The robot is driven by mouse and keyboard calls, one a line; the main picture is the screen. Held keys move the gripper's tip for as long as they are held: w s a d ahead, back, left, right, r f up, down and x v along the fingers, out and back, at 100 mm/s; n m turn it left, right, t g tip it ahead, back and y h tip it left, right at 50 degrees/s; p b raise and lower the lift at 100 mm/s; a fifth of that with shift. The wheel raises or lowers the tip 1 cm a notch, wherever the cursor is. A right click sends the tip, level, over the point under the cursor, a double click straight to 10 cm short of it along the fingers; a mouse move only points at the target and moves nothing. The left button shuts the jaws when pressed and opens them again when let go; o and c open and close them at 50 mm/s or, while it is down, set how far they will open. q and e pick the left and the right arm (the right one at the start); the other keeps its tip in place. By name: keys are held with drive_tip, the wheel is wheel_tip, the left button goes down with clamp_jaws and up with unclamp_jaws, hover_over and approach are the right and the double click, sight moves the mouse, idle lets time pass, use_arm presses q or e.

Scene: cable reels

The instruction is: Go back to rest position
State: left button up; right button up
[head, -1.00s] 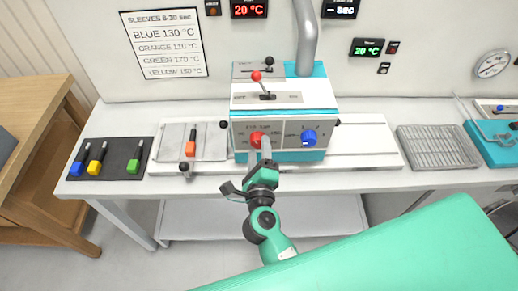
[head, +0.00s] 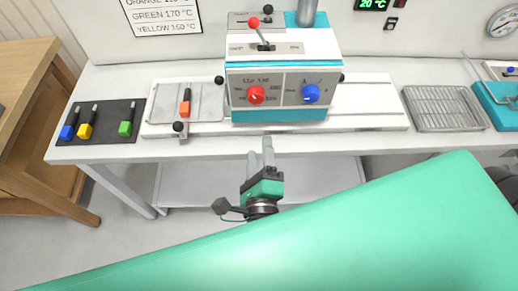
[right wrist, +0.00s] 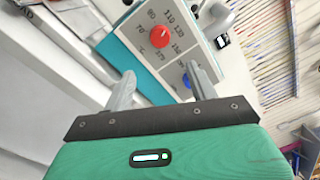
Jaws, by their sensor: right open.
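My right gripper (head: 261,158) is open and empty in front of the bench, below the machine's front panel. It also shows in the right wrist view (right wrist: 160,88), its two grey fingers apart with nothing between them. The white and teal machine (head: 283,75) stands on the bench with a red knob (head: 256,95), a blue knob (head: 311,94) and a red-tipped lever (head: 260,36) on top. In the right wrist view the red knob (right wrist: 159,38) lies beyond the fingers, apart from them. My left gripper does not show.
A dark mat (head: 98,122) holds blue, yellow and green handled pieces at the left. An orange handled piece (head: 185,102) lies on a plate beside the machine. A wire rack (head: 443,109) lies to the right. A wooden cabinet (head: 30,90) stands at far left.

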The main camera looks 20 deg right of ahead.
idle(0.4)
drive_tip(key=w+a+f+n+y, duration=0.1)
drive_tip(key=a+f+n+y, duration=0.2)
drive_tip(key=f+n, duration=0.45)
drive_tip(key=w+a+f+n+y, duration=0.1)
drive_tip(key=a+f+n+y, duration=0.25)
drive_tip(key=f, duration=0.65)
drive_tip(key=s+d+f+n+g+y, duration=0.1)
drive_tip(key=s+f+n+g, duration=0.3)
drive_tip(key=f, duration=0.8)
drive_tip(key=s+f+n+g+y, duration=0.2)
drive_tip(key=f+n, duration=0.4)
drive_tip(key=f, duration=0.6)
drive_tip(key=s+d+f+n+g+h, duration=0.1)
drive_tip(key=s+d+f+n+g, duration=0.1)
drive_tip(key=s+d+f, duration=0.4)
drive_tip(key=s+d+f+n+g, duration=0.2)
drive_tip(key=s+f+g, duration=0.1)
drive_tip(key=f, duration=0.6)
drive_tip(key=s+d+f+n+g+h, duration=0.1)
drive_tip(key=s+d+f+n+g, duration=0.1)
drive_tip(key=s+d+f, duration=0.3)
drive_tip(key=s+d+f+n+g+h, duration=0.2)
drive_tip(key=s+d+f+g, duration=0.1)
drive_tip(key=s+d, duration=0.5)
drive_tip(key=s+f, duration=0.1)
drive_tip(key=s, duration=0.1)
drive_tip(key=shift+s+d+f+g, duration=0.2)
drive_tip(key=shift+s+f+g, duration=0.1)
drive_tip(key=shift+s+f, duration=0.05)
